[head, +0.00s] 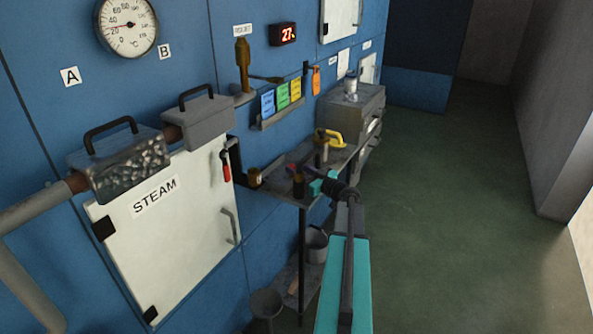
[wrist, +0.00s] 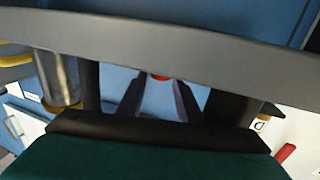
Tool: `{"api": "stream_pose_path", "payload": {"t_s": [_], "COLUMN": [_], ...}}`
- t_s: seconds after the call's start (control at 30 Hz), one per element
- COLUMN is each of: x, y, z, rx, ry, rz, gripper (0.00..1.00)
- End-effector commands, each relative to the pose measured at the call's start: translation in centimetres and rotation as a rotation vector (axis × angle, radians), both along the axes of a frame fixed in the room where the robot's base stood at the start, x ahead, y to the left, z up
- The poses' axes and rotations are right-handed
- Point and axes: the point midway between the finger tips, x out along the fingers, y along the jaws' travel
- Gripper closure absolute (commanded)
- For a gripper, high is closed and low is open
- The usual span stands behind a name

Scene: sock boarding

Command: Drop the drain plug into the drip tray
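My gripper (wrist: 159,88) is over the narrow metal bench (head: 336,165) in the head view, at the end of my teal arm. In the wrist view its two dark fingers stand apart, with blue wall showing between them. A small red piece (wrist: 160,77) shows between the finger ends, partly hidden by a grey bar (wrist: 200,52) across the view. I cannot tell whether the red piece is the drain plug, or whether the fingers touch it. I cannot pick out the drip tray with certainty.
A bucket (head: 316,244) and a funnel (head: 265,302) are below. A white STEAM door (head: 170,235) is left. Green floor (head: 450,210) is clear at right.

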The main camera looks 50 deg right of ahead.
Motion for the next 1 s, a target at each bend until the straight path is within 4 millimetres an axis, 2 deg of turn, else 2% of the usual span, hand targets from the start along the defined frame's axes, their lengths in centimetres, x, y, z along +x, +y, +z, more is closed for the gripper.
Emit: {"api": "stream_pose_path", "payload": {"t_s": [0.43,1.0], "x": [-0.2,-9.3], "y": [0.0,0.3], "z": [1.3,1.2], "rx": [0.0,0.0], "ry": [-0.001,0.0], "rz": [-0.001,-0.002], "gripper": [0.67,0.67]}}
